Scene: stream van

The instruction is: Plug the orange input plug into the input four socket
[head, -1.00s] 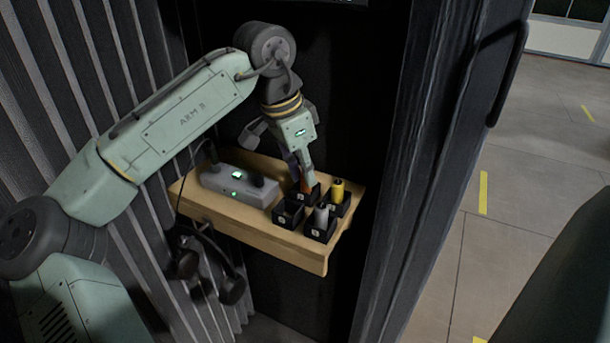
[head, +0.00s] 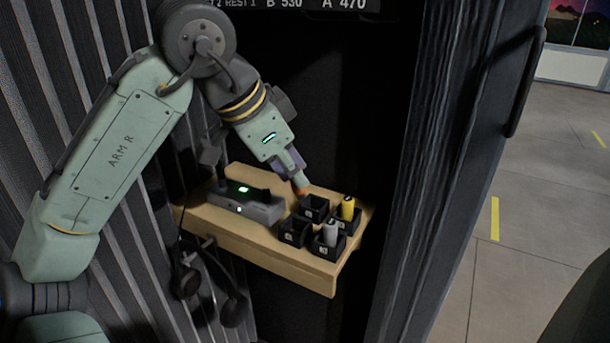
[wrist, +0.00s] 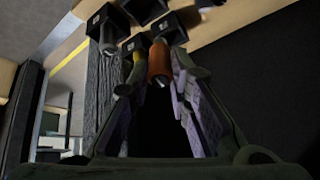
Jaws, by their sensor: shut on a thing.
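My gripper (head: 297,178) is shut on the orange plug (head: 300,187), just up and left of the back-left black box (head: 315,210) on the wooden shelf. Only the plug's lower end shows in the head view. In the wrist view the orange plug (wrist: 159,62) lies between the purple-padded fingers, its near end towards the camera. The back-left box looks empty in the head view. The black boxes have small pale labels that I cannot read, so I cannot tell which one, if any, is the input four socket.
A yellow plug (head: 348,207) and a grey plug (head: 331,232) stand in two other boxes. The front-left box (head: 295,233) looks empty. A grey unit (head: 245,208) with green lights sits left on the shelf (head: 300,274). Headphones (head: 187,280) hang below. A dark wall (head: 430,170) stands right.

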